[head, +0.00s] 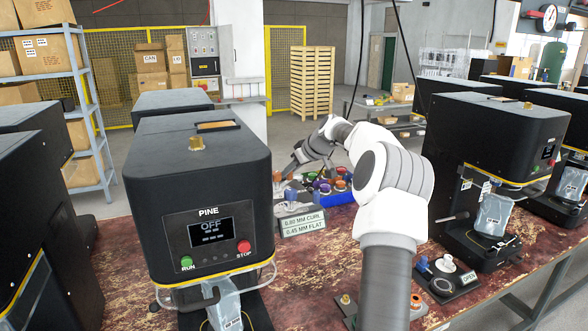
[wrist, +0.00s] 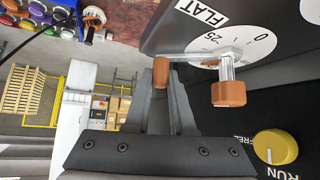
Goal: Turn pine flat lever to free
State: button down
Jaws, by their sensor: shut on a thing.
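The black PINE machine (head: 207,165) stands at the left of the head view, and its screen reads OFF. In the wrist view, a white FLAT dial (wrist: 228,40) with 25 and 0 sits on its dark underside. A copper-coloured knob (wrist: 229,93) on a bright shaft stands by the dial. A second copper-coloured handle (wrist: 161,72) is at my fingertips. My gripper (wrist: 164,92) is shut on that handle; the contact is partly hidden. A yellow knob (wrist: 275,147) sits beside the words FREE and RUN.
A sign (head: 303,224) reading 0.80 MM CURL and 0.45 MM FLAT stands on the worn red bench. A blue tray (head: 341,199) of coloured parts lies behind it. Another black machine (head: 497,130) stands at right. Small parts lie on a dark plate (head: 465,288) near it.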

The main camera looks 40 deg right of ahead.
jog(key=shift+w+a+n+y+p, duration=0.2)
jog(key=shift+w+n+y+p, duration=0.3)
jog(key=shift+n+y+p, duration=0.3)
jog(key=c, duration=0.8)
grip_release()
jog(key=shift+o, duration=0.2)
jog(key=b+v, duration=0.1)
jog(key=v, duration=1.6)
jog(key=shift+r+b, duration=0.4)
jog(key=shift+w+a, duration=0.15)
